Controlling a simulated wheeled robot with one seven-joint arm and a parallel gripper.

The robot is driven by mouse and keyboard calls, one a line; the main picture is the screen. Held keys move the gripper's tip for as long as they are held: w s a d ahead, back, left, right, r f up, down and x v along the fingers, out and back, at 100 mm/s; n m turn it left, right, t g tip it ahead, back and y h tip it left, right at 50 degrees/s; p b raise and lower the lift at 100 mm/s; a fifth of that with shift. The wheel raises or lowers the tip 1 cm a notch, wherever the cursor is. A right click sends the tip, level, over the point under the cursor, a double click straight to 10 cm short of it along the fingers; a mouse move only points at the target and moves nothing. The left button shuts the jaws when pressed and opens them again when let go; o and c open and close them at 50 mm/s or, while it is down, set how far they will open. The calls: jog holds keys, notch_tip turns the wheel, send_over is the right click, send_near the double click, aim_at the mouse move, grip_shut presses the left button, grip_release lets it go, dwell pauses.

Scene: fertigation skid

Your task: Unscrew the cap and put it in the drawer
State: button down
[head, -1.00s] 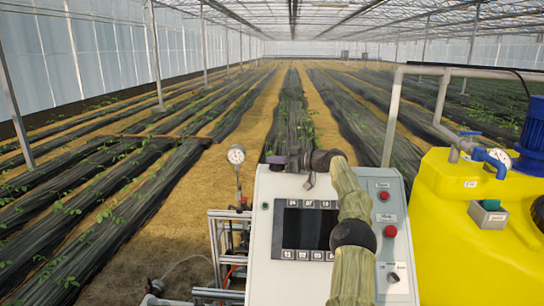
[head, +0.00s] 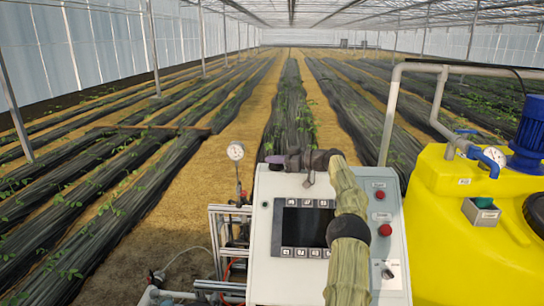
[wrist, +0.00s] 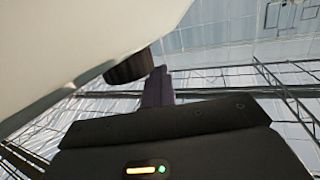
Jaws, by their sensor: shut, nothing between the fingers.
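In the wrist view a black ribbed cap (wrist: 128,66) sits on the underside of a large pale body at the upper left. My gripper (wrist: 160,72) shows beside it as dark fingers, shut and empty. The fingers appear just right of the cap; I cannot tell whether they touch it. In the head view my gripper (head: 270,159) points left above the top edge of the control cabinet (head: 260,240). That cap is not recognisable in the head view. I cannot identify a drawer in either view.
A yellow tank (head: 440,240) stands right of the cabinet, with a small grey open box (head: 468,212) holding something green, and a blue motor (head: 530,135). A grey pipe (head: 392,110) rises behind. A gauge (head: 235,151) stands left. Crop rows lie beyond.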

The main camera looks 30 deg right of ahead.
jog(key=shift+s+d+f+p, duration=0.1)
jog(key=shift+d+f+p, duration=0.4)
jog(key=shift+p, duration=0.3)
jog(key=shift+f, duration=0.1)
jog(key=c, duration=1.9)
grip_release()
jog(key=shift+d+r+p, duration=0.15)
jog(key=shift+r+p, duration=0.25)
jog(key=shift+p, duration=0.05)
jog(key=shift+w+d+r+p, duration=0.3)
jog(key=shift+r+p, duration=0.3)
jog(key=shift+p, duration=0.1)
jog(key=shift+w+d+r, duration=0.25)
jog(key=shift+w+r, duration=0.35)
jog(key=shift+r, duration=0.2)
